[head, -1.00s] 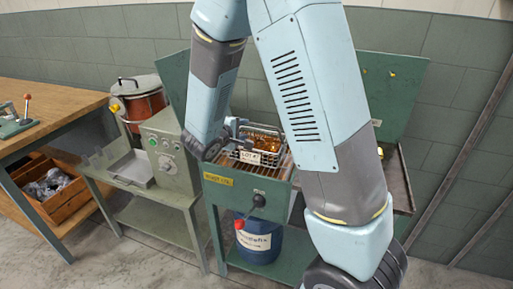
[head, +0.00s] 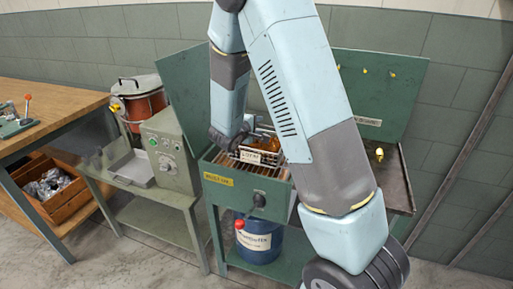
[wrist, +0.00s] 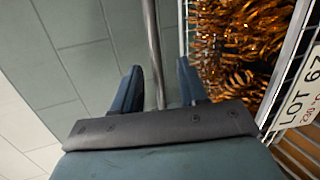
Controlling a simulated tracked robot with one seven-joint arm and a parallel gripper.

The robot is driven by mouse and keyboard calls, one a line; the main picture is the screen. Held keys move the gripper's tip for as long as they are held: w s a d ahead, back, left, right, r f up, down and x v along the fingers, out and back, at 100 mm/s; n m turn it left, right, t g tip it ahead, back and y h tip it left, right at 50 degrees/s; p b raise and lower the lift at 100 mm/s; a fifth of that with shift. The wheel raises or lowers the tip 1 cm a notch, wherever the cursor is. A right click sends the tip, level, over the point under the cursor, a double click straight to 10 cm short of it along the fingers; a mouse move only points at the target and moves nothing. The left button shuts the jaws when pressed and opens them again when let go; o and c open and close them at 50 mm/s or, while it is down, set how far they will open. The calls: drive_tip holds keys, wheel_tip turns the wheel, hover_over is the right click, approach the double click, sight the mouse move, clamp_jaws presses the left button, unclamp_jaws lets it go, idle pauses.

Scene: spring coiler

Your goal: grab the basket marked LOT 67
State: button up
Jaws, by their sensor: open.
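The wire basket (head: 268,158) stands on the slatted top of the green bench, partly hidden by my arm. It holds shiny copper-coloured coils, which also show in the wrist view (wrist: 235,45). Its white tag (wrist: 300,108) reads LOT 67 in the wrist view. My gripper (head: 254,130) is at the basket's upper part in the head view. In the wrist view my gripper (wrist: 160,68) is open, with a grey bar (wrist: 153,45) showing between its fingers. I cannot tell whether the bar is the basket's handle, or whether the fingers touch it.
The green bench (head: 245,190) has a raised back panel (head: 385,88) and a side tray at right. A grey control box (head: 168,150) and a red-brown pot (head: 140,105) stand to the left. A blue drum (head: 260,243) sits beneath. A wooden table (head: 50,105) is far left.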

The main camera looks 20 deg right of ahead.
drive_tip(key=x, duration=0.2)
drive_tip(key=shift+w+d+f, duration=0.1)
drive_tip(key=shift+w+d, duration=0.15)
drive_tip(key=shift+d, duration=0.05)
clamp_jaws()
idle(1.2)
